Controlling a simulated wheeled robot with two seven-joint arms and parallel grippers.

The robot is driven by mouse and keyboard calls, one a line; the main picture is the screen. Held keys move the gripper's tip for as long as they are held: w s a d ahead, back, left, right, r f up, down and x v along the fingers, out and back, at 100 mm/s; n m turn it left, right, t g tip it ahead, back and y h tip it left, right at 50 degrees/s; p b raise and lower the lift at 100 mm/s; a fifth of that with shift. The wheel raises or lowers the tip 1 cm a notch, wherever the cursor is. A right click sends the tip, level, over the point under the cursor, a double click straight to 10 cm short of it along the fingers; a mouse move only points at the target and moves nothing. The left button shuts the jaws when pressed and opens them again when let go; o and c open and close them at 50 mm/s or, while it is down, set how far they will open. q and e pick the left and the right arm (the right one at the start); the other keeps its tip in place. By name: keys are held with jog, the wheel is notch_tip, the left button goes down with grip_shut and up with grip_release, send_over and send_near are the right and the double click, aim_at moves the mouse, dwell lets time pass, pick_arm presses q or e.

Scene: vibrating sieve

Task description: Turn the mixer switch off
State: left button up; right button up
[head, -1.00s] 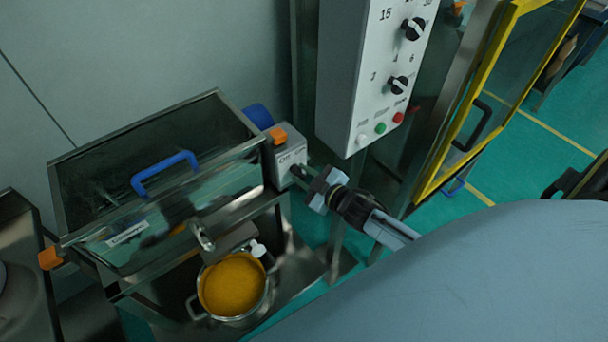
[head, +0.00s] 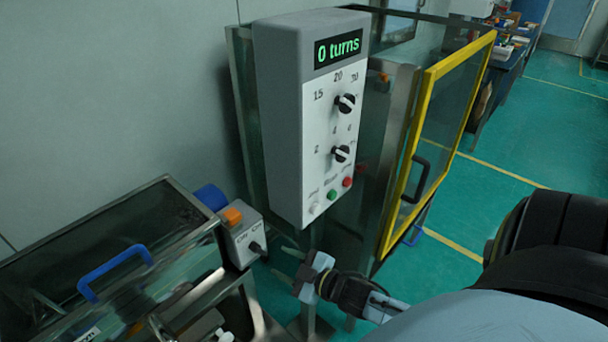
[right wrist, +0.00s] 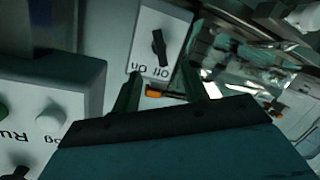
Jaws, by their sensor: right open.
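The mixer switch is a black knob (head: 256,248) on a small grey box (head: 238,244) labelled Off and On, at the right end of the glass-lidded machine. It also shows in the right wrist view as a black knob (right wrist: 159,47) on a pale plate. I cannot tell for sure which label the knob points to. My right gripper (head: 284,263) is open and empty, just right of the switch and apart from it. In the right wrist view its two fingers (right wrist: 167,92) point toward the switch plate. My left gripper is not in view.
A control panel (head: 282,130) reading "0 turns", with two dials and several buttons, stands right behind the gripper. A yellow-framed door (head: 405,165) stands open to its right. The lidded machine with a blue handle (head: 115,268) is at left.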

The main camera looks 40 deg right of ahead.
jog(key=v, duration=0.6)
dwell(0.4)
